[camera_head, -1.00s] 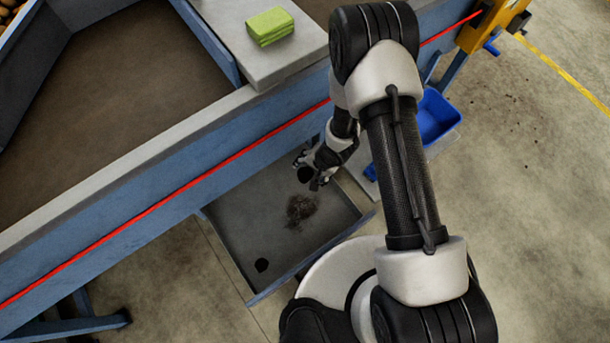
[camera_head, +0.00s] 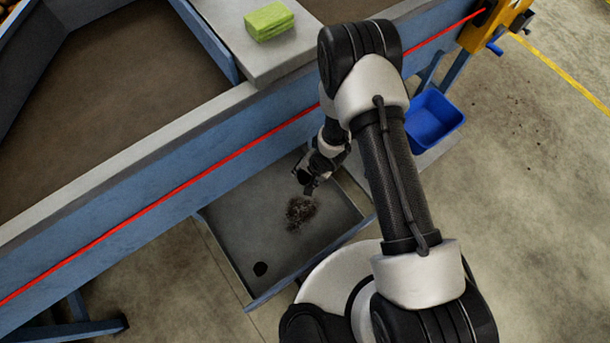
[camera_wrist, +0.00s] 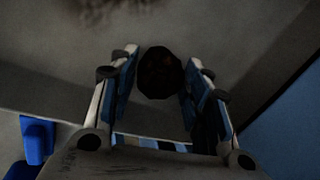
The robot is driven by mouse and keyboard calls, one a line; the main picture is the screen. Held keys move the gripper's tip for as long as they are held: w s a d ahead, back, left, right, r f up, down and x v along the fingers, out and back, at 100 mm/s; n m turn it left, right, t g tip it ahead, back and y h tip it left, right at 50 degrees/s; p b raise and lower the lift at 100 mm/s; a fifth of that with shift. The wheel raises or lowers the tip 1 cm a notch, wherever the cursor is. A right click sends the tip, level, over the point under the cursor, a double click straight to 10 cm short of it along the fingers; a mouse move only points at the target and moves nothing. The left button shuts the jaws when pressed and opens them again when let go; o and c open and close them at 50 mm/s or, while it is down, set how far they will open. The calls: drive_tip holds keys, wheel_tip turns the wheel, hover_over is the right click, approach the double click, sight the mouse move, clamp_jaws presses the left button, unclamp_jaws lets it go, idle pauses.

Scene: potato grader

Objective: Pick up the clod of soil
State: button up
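The clod of soil (camera_wrist: 160,74) is a dark, rounded lump between the two fingertips in the wrist view. My gripper (camera_wrist: 161,82) has a finger pad close against each side of it, with no clear gap, so it looks shut on the clod. In the head view my gripper (camera_head: 305,182) is low at the back of the grey tray (camera_head: 235,222), and its fingers mostly hide the clod. I cannot tell whether the clod touches the tray floor.
A dark soil stain (camera_head: 300,212) and a small black round spot (camera_head: 261,268) are on the tray floor. The blue grader frame with a red line (camera_head: 150,210) rises behind. A blue bin (camera_head: 434,122) stands to the right. A green sponge (camera_head: 269,21) lies on a ledge.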

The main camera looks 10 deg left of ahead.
drive_tip(key=c, duration=0.6)
